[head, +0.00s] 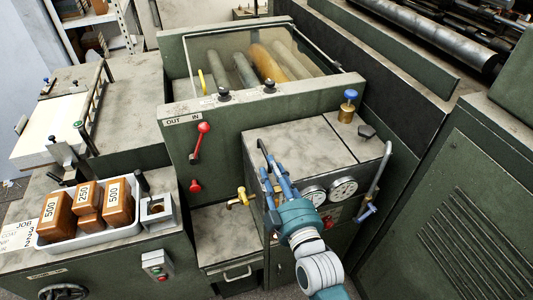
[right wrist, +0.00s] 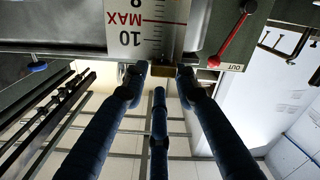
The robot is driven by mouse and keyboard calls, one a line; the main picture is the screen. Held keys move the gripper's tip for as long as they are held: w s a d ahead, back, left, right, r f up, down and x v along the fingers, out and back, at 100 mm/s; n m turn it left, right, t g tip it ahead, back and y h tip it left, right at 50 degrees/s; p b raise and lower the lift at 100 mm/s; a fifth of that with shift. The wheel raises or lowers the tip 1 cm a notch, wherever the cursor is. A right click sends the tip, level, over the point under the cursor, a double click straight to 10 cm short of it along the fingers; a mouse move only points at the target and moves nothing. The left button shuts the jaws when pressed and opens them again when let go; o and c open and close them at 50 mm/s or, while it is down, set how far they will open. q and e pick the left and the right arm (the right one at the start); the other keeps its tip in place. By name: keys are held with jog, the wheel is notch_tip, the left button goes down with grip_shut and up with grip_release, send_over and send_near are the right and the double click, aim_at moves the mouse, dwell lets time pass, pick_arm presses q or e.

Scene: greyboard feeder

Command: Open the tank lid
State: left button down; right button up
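The tank (head: 240,210) is a green metal box at centre right with two round gauges on its front. Its worn grey lid (head: 290,135) lies flat and closed on top, with a seam to the right. My right gripper (head: 272,170) is at the lid's front left part, by a thin dark bar. Its blue fingers are spread, with nothing seen held between them. In the right wrist view the fingers (right wrist: 161,75) show apart below a white scale marked MAX (right wrist: 150,25). I cannot tell whether they touch the lid. My left gripper is not in view.
A blue-capped brass fitting (head: 348,107) and a dark knob (head: 367,131) stand at the tank's back right. A red lever (head: 202,140) and brass tap (head: 240,198) are left of my gripper. A white tray (head: 90,240) holds brown blocks. A louvred green cabinet (head: 460,220) stands right.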

aim_at(267, 154)
jog(key=x, duration=0.5)
jog(key=shift+w+a, duration=0.1)
jog(key=shift+w, duration=0.2)
grip_shut()
